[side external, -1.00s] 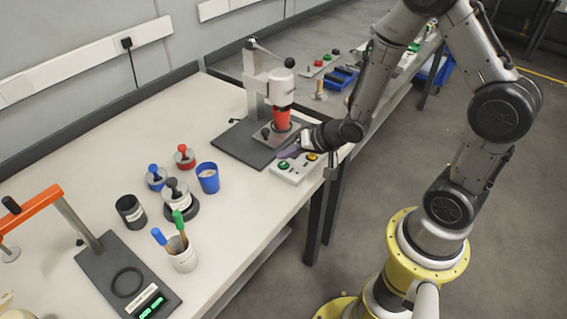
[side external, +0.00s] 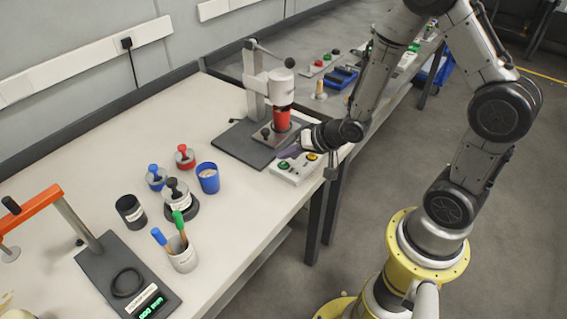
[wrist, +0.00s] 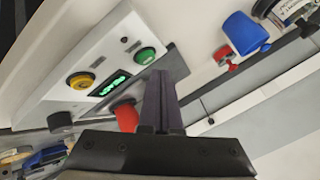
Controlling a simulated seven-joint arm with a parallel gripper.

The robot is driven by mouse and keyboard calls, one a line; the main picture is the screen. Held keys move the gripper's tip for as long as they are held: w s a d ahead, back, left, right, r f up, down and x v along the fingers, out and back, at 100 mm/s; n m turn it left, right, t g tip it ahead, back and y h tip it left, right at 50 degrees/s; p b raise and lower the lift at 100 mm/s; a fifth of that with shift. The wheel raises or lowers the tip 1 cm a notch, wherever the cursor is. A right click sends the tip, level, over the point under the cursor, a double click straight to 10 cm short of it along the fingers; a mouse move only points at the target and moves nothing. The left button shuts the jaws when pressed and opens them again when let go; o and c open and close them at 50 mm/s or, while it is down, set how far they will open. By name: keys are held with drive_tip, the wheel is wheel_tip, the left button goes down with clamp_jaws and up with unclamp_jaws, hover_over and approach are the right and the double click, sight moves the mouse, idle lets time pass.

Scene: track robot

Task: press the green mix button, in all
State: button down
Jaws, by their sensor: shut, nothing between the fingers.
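The green button (side external: 284,164) sits on a white control box (side external: 286,175) at the front edge of the table. In the wrist view the green button (wrist: 145,56) is round and unobstructed, beside a yellow button (wrist: 80,81) and a lit green display (wrist: 107,86). My gripper (side external: 288,154) is shut and empty, its dark fingers just above the box near the green button. In the wrist view the fingertips (wrist: 160,72) appear right beside the green button. I cannot tell whether they touch it. A red cup (side external: 282,120) stands under the mixer head (side external: 281,86).
The mixer's dark base (side external: 236,143) lies behind the box. To the left stand a blue cup (side external: 208,178), several knobbed weights, a black jar (side external: 131,212) and a white cup with brushes (side external: 182,256). An orange-armed press (side external: 35,211) is at the far left.

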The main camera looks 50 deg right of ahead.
drive_tip(key=shift+f, duration=0.15)
idle(0.6)
drive_tip(key=shift+f, duration=0.3)
drive_tip(key=shift+f, duration=0.4)
idle(0.6)
idle(0.4)
drive_tip(key=shift+r, duration=0.8)
drive_tip(key=shift+r, duration=2.5)
